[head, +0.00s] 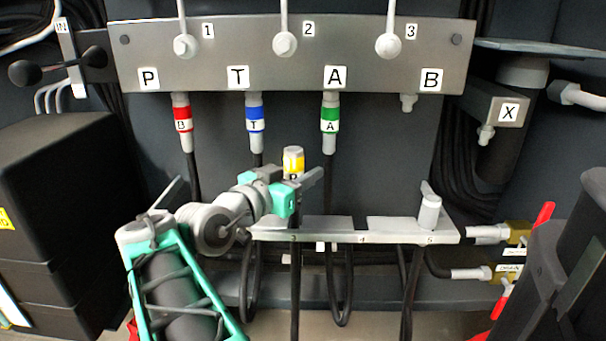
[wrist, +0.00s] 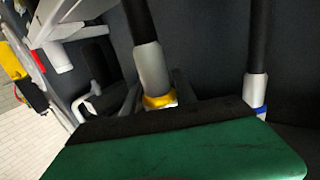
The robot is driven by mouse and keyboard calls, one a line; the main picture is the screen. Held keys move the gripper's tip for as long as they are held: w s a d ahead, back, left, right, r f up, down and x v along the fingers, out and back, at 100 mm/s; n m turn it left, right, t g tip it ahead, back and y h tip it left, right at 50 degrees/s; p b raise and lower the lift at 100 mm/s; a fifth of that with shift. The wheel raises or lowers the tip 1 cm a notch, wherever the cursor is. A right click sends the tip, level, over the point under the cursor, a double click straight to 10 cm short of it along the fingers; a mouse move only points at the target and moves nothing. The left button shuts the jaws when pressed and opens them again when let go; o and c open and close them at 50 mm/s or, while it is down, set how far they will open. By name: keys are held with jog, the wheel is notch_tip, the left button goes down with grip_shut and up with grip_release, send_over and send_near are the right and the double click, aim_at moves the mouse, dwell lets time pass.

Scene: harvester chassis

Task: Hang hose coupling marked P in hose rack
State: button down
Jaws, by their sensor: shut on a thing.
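The coupling with the yellow band (head: 293,162) stands upright in my gripper (head: 300,187). A letter below the band is partly covered and looks like P. My gripper is shut on this coupling, and the yellow band (wrist: 160,101) also shows between the fingers in the wrist view. The hose rack (head: 390,231) is a grey bar with numbers 3, 4 and 5 on its front. The coupling is above the rack's left part, near 3. Its hose (head: 294,270) runs down past there; I cannot tell whether it lies in the slot.
On the port plate (head: 290,75), a red-banded coupling (head: 182,120) marked B hangs under P, a blue one (head: 255,120) under T, a green one (head: 330,118) under A. Port B (head: 408,102) has no hose. A grey plug (head: 429,212) stands at rack place 5. Place 4 looks free.

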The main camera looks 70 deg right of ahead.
dwell(0.4)
jog(key=shift+f+b, duration=1.05)
jog(key=shift+f, duration=1.3)
jog(key=shift+f, duration=0.1)
jog(key=shift+f, duration=2.1)
jog(key=c, duration=1.3)
grip_release()
jog(key=o, duration=0.4)
jog(key=shift+f, duration=0.2)
